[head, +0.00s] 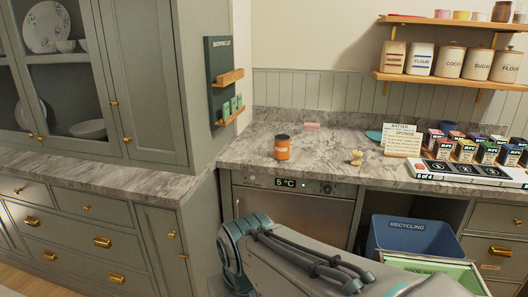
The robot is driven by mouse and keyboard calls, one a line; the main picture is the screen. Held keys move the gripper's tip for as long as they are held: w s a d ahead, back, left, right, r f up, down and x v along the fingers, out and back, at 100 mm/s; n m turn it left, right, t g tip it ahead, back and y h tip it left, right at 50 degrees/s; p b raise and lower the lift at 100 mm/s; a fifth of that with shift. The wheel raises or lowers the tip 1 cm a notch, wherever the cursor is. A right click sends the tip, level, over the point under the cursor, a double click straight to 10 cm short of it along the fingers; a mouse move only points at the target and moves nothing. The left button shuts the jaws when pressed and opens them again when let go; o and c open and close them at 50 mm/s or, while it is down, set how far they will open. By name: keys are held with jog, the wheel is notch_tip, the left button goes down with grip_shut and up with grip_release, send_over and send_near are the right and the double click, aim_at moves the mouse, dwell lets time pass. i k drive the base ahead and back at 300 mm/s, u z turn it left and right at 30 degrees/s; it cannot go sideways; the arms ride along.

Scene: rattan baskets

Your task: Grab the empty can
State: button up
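An orange can (282,148) with a dark top stands upright on the grey marbled counter (245,155), near its front edge and above the appliance with the 5 °C display. I cannot tell from here whether the can is empty. Part of my own arm reaches in from the bottom right, below the counter's front edge, and is apart from the can. My gripper is not in view.
A small tan object (356,157) sits right of the can. A blue recycling bin (412,235) is below. Open counter surrounds the can.

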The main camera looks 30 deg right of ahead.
aim_at(282, 141)
jog(key=z, duration=0.9)
jog(key=i, duration=1)
jog(key=z, duration=0.05)
jog(key=k, duration=0.45)
jog(key=u, duration=0.45)
jog(key=i, duration=1.6)
jog(key=z, duration=0.5)
